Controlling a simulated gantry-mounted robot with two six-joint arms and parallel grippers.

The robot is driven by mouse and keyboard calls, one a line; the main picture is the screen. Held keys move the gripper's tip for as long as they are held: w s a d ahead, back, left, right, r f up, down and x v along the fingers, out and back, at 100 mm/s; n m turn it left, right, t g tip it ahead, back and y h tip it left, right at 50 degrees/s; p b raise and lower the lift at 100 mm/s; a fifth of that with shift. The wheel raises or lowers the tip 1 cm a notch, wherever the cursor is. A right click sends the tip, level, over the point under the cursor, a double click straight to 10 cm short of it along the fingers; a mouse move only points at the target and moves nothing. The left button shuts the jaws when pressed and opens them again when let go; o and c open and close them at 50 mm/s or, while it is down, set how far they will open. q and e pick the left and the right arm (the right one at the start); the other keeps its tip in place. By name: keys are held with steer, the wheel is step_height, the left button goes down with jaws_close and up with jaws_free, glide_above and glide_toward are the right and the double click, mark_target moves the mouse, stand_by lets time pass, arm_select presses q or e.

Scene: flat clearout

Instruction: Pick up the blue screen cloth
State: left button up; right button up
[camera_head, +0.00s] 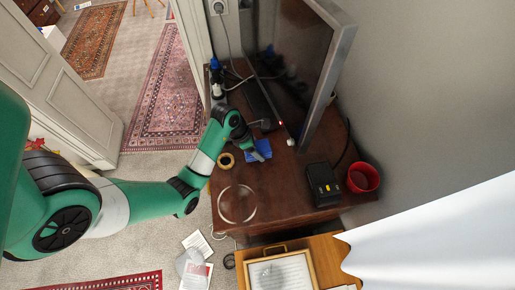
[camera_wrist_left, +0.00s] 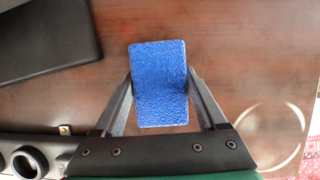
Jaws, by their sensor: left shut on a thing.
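The blue screen cloth (camera_wrist_left: 160,75) is a textured blue rectangle between the fingers of my left gripper (camera_wrist_left: 160,88) in the left wrist view. The fingers press on its two long sides. In the head view, the cloth (camera_head: 262,150) shows beside the left gripper (camera_head: 257,150), over the dark wooden desk (camera_head: 285,185). I cannot tell whether the cloth touches the desk or is raised. My right gripper is not in view.
A large screen (camera_head: 330,75) stands behind the gripper.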

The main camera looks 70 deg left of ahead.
mark_target(260, 148)
arm_select(q)
steer(key=r, duration=0.1)
steer(key=r+p, duration=0.1)
steer(key=r, duration=0.1)
steer(key=s+r, duration=0.1)
steer(key=r, duration=0.1)
steer(key=shift+d+r, duration=0.1)
steer(key=shift+d, duration=0.15)
steer(key=s+r+p, duration=0.1)
steer(key=s+d+r+p, duration=0.1)
steer(key=r+p, duration=0.1)
steer(key=s+d+r+p, duration=0.1)
steer(key=r, duration=0.1)
steer(key=shift+p, duration=0.35)
steer(key=s+d+r+p, duration=0.3)
steer(key=s+d+p, duration=0.1)
steer(key=s, duration=0.4)
steer(key=shift+d, duration=0.35)
